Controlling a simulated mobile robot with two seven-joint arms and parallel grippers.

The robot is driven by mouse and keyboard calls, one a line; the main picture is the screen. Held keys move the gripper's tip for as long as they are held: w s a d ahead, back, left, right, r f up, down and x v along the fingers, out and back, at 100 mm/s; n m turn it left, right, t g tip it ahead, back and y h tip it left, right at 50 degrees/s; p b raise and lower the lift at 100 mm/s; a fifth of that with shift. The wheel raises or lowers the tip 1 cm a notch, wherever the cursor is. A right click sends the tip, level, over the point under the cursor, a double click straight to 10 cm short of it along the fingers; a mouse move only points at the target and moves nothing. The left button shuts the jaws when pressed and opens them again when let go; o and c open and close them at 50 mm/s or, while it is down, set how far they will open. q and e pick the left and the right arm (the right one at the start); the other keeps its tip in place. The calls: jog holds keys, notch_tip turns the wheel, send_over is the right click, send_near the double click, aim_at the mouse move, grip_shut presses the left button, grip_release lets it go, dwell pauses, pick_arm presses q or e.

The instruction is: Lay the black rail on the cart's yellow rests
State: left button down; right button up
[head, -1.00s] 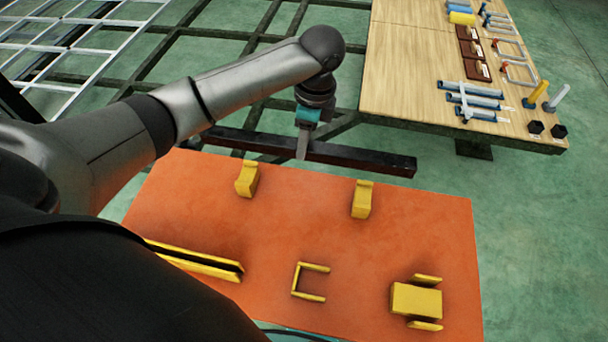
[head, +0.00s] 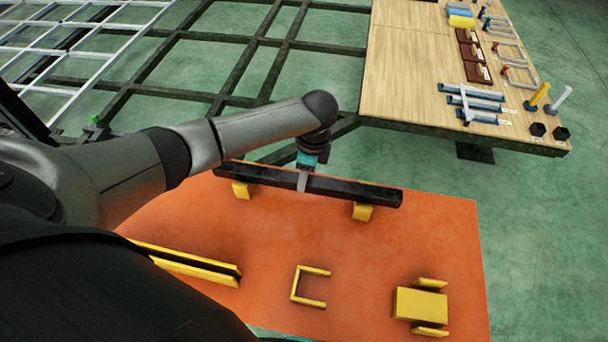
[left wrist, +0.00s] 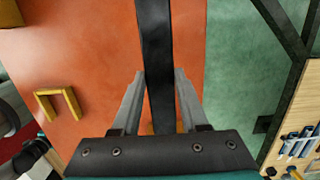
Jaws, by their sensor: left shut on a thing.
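The long black rail (head: 350,189) lies across the line of the two yellow rests, the left rest (head: 243,190) and the right rest (head: 362,213), near the far edge of the orange cart top (head: 400,245). My left gripper (head: 303,182) is shut on the rail near its middle. The rail hides the upper parts of both rests, and I cannot tell whether it touches them or hangs just above. In the left wrist view the rail (left wrist: 157,40) runs between the two fingers (left wrist: 161,75). My right gripper is not in view.
The cart also carries a yellow U-shaped bracket (head: 294,286), a yellow block (head: 420,304) with side plates, and a yellow slotted holder (head: 190,267). A wooden table (head: 410,70) with tools stands at the back right. A dark frame (head: 235,78) lies behind the cart.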

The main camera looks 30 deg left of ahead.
aim_at(310, 180)
pick_arm(q)
jog(key=shift+w, duration=0.1)
jog(key=shift+c, duration=2.2)
grip_release()
notch_tip(310, 180, up, 12)
jog(key=d+p, duration=0.1)
jog(key=p, duration=0.1)
jog(key=shift+d, duration=0.2)
jog(key=shift+w, duration=0.1)
